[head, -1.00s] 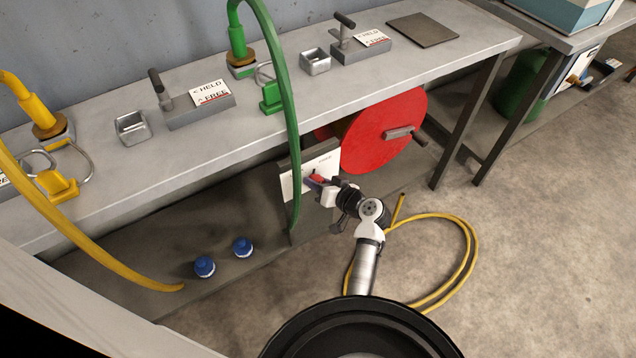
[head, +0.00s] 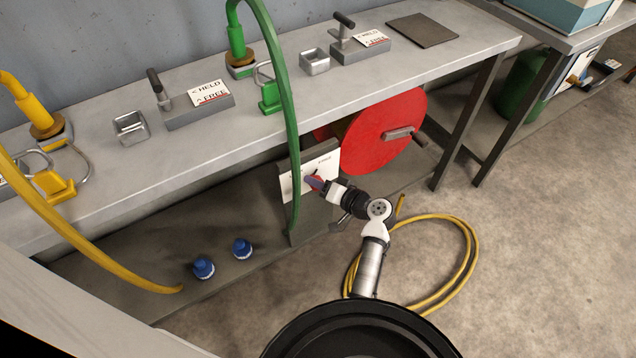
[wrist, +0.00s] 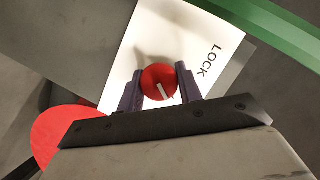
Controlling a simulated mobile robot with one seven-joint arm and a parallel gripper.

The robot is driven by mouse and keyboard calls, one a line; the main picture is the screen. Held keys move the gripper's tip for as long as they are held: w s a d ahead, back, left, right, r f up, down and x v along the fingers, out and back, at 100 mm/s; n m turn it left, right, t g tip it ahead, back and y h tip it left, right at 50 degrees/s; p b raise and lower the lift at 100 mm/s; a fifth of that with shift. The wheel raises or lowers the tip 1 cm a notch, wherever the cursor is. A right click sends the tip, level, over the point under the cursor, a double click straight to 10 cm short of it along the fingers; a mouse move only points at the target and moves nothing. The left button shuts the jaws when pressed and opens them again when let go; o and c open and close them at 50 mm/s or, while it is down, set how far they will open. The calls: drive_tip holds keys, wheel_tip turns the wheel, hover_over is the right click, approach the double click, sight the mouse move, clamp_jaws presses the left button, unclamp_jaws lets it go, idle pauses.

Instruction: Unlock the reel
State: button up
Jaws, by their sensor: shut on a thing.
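The reel (head: 365,148) is a large red flanged spool under the bench with a grey crank handle (head: 402,133) on its face. Left of it stands a white plate (head: 328,163), marked LOCK in the wrist view (wrist: 200,25). A round red knob (wrist: 155,78) with a white line sits on this plate. The line points down and slightly right in the wrist view. My gripper (wrist: 159,72) has its dark fingers on both sides of the knob and is shut on it. In the head view my gripper (head: 316,184) covers most of the knob.
A yellow hose (head: 470,260) is coiled on the floor at right. Two blue-topped items (head: 204,267) lie on the low shelf. The bench top (head: 290,105) above carries HELD/FREE levers (head: 160,90).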

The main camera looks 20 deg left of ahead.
drive_tip(key=o, duration=1)
drive_tip(key=v, duration=1.3)
drive_tip(key=shift+d+b, duration=0.35)
drive_tip(key=shift+s+r, duration=0.1)
